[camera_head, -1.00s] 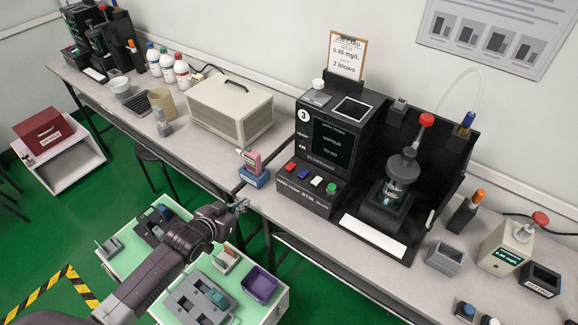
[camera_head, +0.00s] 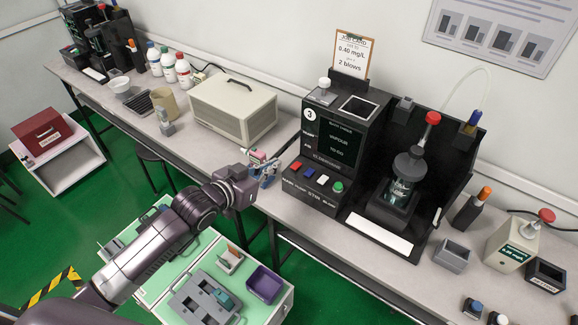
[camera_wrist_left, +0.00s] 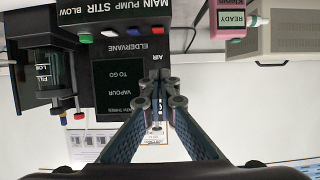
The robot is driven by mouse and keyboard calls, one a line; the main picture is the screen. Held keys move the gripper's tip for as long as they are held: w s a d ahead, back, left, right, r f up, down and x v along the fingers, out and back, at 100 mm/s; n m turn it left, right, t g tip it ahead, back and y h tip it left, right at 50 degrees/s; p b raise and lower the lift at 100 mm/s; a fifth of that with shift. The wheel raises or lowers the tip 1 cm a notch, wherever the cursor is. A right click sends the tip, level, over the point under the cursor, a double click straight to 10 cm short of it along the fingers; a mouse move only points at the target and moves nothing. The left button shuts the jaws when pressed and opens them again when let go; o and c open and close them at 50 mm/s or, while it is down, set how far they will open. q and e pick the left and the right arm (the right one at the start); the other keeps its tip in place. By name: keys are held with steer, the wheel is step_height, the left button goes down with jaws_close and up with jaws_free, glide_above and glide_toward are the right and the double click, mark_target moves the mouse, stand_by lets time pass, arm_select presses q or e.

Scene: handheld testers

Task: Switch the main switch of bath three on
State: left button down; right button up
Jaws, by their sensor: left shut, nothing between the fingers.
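The black bath three unit (camera_head: 345,140), marked with a white 3, stands on the bench with a row of coloured switches on its lower front. The red main switch (camera_head: 295,168) is leftmost in the head view; in the upside-down left wrist view it is the red button (camera_wrist_left: 162,33) by the word MAIN. My left gripper (camera_head: 276,164) is shut and empty, just left of the switch row and apart from it. In the left wrist view its closed fingertips (camera_wrist_left: 159,88) point at the unit's edge. My right gripper is not in view.
A pink tester (camera_head: 257,157) stands at the bench edge, partly hidden by my left gripper. A beige box (camera_head: 233,108) stands behind it. A glass vessel with a red cap (camera_head: 410,165) stands right of the unit. A green-topped cart (camera_head: 275,310) is below the arm.

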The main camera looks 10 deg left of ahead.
arm_select(q)
steer(key=p, duration=0.1)
glide_above(296, 165)
steer(key=s+a, duration=0.1)
steer(key=s, duration=0.2)
step_height(296, 165, down, 3)
steer(key=shift+a, duration=0.1)
step_height(296, 165, down, 3)
steer(key=shift+s+f+p, duration=0.15)
steer(key=shift+p, duration=0.15)
steer(key=shift+s+a+f, duration=0.1)
steer(key=shift+f, duration=0.3)
steer(key=shift+f, duration=0.1)
steer(key=shift+f, duration=0.4)
steer(key=shift+s, duration=0.15)
steer(key=shift+r+p, duration=0.6)
steer(key=shift+r, duration=0.25)
